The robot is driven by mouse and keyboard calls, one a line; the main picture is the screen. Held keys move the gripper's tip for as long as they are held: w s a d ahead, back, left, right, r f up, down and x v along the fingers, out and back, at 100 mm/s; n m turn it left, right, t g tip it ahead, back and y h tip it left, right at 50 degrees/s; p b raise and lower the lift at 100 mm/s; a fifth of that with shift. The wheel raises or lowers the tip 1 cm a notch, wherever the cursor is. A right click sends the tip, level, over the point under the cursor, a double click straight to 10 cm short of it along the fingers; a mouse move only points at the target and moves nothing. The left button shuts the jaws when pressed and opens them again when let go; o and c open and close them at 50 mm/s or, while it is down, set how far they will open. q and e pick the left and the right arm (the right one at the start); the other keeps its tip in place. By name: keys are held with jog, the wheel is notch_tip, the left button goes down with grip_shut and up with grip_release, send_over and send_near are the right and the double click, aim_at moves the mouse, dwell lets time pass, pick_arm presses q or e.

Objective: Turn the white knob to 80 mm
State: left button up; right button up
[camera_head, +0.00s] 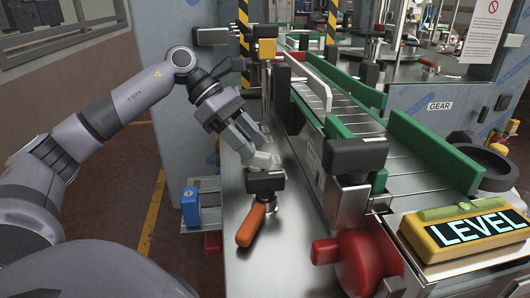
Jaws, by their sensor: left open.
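My left arm comes in from the left, and its gripper (258,152) points down and right over the metal ledge beside the conveyor. The gripper is open, with its fingertips just behind a black clamp block (265,182) that has an orange handle (251,225). A small pale piece shows at the fingertips; I cannot tell whether it is the white knob or part of the fingers. No white knob or millimetre scale can be made out clearly. My right gripper is out of view.
The conveyor with green side rails (434,150) runs along the right of the ledge. A red handwheel (362,262) and a yellow LEVEL display (470,233) stand at front right. A blue box (190,207) is left of the ledge. The ledge's front (275,270) is clear.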

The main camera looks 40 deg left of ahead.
aim_at(261, 153)
pick_arm(q)
jog(key=x, duration=0.3)
jog(key=shift+w+d+f, duration=0.1)
jog(key=shift+d+f, duration=0.05)
jog(key=shift+f, duration=0.05)
jog(key=shift+d+f, duration=0.2)
grip_shut()
jog(key=shift+w, duration=0.1)
